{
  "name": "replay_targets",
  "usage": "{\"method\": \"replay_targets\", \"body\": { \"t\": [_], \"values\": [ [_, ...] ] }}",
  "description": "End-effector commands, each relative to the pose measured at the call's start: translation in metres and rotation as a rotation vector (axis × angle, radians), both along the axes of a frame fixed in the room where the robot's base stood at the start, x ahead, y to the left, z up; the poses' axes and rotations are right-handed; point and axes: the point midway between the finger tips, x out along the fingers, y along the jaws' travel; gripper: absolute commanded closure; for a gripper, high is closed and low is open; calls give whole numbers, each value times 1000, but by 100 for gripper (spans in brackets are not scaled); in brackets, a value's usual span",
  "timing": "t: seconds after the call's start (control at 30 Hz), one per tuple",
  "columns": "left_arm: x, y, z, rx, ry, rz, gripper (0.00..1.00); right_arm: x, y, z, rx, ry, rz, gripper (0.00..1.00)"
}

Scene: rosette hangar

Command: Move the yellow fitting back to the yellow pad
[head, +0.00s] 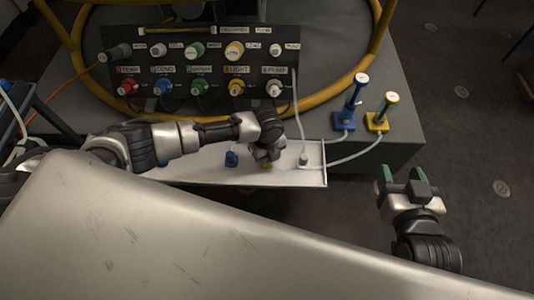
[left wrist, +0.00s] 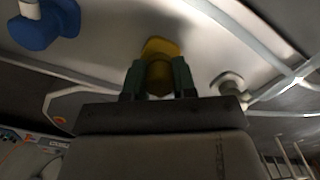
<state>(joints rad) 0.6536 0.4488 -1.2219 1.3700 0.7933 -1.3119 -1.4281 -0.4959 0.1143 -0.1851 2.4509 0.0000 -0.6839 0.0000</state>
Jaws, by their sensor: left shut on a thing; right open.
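My left gripper (head: 266,158) reaches down into the white tray and is shut on a small yellow fitting (left wrist: 158,50). Only a sliver of that fitting shows in the head view (head: 267,166); the hand hides the rest. In the left wrist view the dark green fingers (left wrist: 158,80) clasp it on both sides, over the pale tray floor. I cannot tell whether it still touches the floor. The yellow pad (head: 377,123) lies on the grey block's right end, with an upright yellow, white-topped piece on it. My right gripper (head: 403,180) is open and empty, right of the block.
The tray (head: 315,177) also holds a blue fitting (head: 231,158) and a white fitting (head: 304,160) with a pale cable. A blue pad (head: 344,121) with an upright blue piece stands left of the yellow pad. Behind are a connector panel (head: 216,97) and a yellow hoop (head: 368,68).

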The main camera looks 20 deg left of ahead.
Motion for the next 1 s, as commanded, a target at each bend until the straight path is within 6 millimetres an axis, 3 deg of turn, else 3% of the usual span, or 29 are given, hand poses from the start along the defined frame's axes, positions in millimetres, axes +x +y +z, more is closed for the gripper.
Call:
{"method": "replay_targets", "body": {
  "t": [0.6,1.0],
  "values": [
    [0,0,0,0,0,0,100,-11,-5,-17,-29,133,-9,44],
    [0,0,-1,0,0,0,100,-12,-6,-17,-30,137,-11,44]
  ]
}}
